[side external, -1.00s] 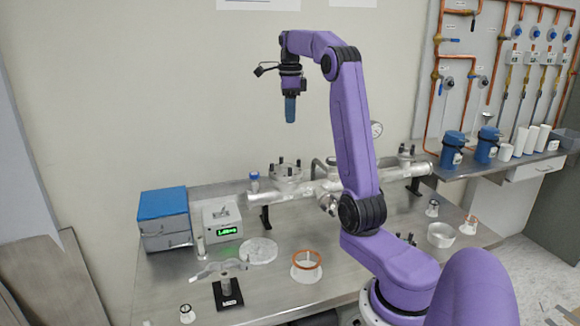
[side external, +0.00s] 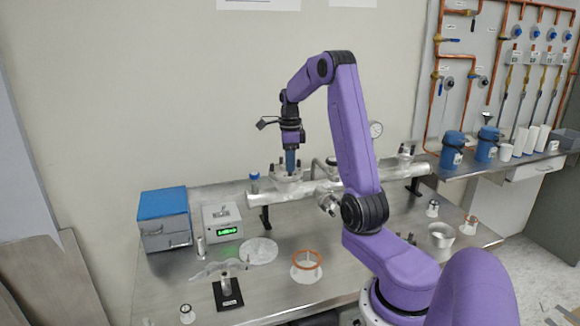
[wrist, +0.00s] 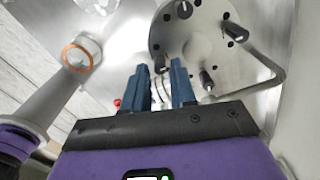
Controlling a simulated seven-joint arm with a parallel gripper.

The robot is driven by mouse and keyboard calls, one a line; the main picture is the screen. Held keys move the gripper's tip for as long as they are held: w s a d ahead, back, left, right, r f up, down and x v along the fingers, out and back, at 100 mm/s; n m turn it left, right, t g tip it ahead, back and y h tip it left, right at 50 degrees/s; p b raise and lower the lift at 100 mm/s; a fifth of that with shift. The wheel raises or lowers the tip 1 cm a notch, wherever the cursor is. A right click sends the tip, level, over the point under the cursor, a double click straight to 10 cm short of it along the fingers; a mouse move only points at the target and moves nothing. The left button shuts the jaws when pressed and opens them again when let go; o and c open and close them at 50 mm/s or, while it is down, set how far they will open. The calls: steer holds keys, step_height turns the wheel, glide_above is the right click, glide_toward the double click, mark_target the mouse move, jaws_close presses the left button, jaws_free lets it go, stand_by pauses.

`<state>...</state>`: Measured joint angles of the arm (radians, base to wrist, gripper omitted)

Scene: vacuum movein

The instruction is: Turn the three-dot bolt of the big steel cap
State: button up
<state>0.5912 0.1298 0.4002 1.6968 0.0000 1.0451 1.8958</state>
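The big steel cap (side external: 287,177) sits on top of the horizontal steel pipe and shows as a round plate in the wrist view (wrist: 212,52). Several dark bolts stand around its rim, among them an upper bolt (wrist: 183,9), a right bolt (wrist: 236,32) and a lower bolt (wrist: 207,78). Another dark bolt (wrist: 160,63) shows in the gap between my fingertips. The dot marks are too small to read. My gripper (wrist: 159,70) points down over the cap, its blue fingers apart with nothing clamped. I cannot tell whether the fingers are level with that bolt.
The steel pipe (side external: 330,188) runs across the back of the bench. A blue-topped box (side external: 164,219), a controller with a green display (side external: 221,226) and an orange-ringed white part (side external: 306,266) stand left and in front.

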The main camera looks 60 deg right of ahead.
steer(key=shift+f, duration=0.85)
jaws_close()
